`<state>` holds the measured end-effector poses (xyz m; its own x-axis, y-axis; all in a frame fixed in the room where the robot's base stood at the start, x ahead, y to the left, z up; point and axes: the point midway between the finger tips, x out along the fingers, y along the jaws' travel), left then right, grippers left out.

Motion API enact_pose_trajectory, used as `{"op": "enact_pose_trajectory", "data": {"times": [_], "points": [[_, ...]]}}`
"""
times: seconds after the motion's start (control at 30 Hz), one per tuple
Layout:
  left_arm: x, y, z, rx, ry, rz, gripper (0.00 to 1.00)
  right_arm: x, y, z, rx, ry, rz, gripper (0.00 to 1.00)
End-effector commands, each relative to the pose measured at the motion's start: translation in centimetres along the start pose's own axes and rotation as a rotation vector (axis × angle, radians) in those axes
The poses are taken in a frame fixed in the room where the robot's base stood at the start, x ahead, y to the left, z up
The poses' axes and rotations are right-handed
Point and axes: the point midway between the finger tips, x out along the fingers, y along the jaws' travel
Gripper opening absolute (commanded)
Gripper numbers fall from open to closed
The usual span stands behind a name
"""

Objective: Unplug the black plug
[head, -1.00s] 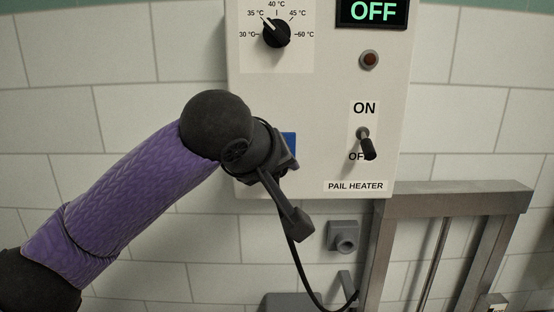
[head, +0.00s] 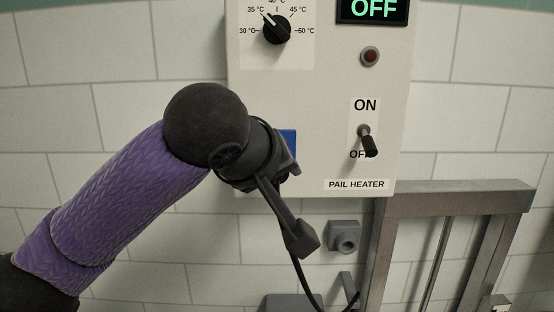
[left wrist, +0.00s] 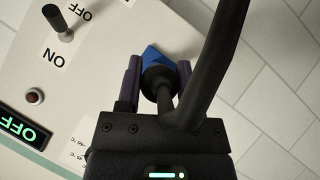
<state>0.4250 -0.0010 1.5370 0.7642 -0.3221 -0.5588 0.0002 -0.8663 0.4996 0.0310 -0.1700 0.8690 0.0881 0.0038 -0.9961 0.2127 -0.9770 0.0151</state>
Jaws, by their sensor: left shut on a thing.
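My left gripper (head: 283,167) is at the lower left of the heater panel, in front of a blue patch (head: 289,143). In the left wrist view its two purple fingers (left wrist: 157,78) are shut on the black plug (left wrist: 158,82), one on each side. The blue piece (left wrist: 150,57) shows just beyond the plug. A thick black cord (left wrist: 212,70) runs from the plug towards the camera. In the head view the plug is hidden behind my gripper. I cannot tell whether its pins are still in a socket. My right gripper is not in view.
The white panel (head: 330,100) carries a knob (head: 277,30), a red lamp (head: 370,56), a toggle switch (head: 367,140) and a display reading OFF (head: 373,9). A small grey box (head: 344,237) is on the wall below. A metal frame (head: 455,199) stands at the right.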

Motion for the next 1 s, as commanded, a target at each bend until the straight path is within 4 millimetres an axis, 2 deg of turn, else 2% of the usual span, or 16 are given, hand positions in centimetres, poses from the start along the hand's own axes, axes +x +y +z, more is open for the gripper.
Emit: {"op": "enact_pose_trajectory", "data": {"times": [0.17, 0.5, 0.87, 0.9, 1.0], "points": [[-0.4, 0.0, 0.4, 0.000, 0.000, 0.002, 0.00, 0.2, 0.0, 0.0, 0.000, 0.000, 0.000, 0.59], [-3.8, 0.0, 3.3, 0.001, 0.000, 0.002, 0.00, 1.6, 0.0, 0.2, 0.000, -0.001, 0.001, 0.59], [-4.0, 0.0, 3.3, -0.001, 0.000, 0.000, 0.00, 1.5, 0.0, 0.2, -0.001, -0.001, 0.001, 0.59], [-4.0, 0.0, 3.3, -0.001, 0.000, 0.000, 0.40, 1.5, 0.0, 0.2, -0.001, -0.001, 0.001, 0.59], [-4.0, 0.0, 3.3, -0.001, 0.000, 0.000, 0.19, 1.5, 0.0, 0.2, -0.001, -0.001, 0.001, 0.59]]}}
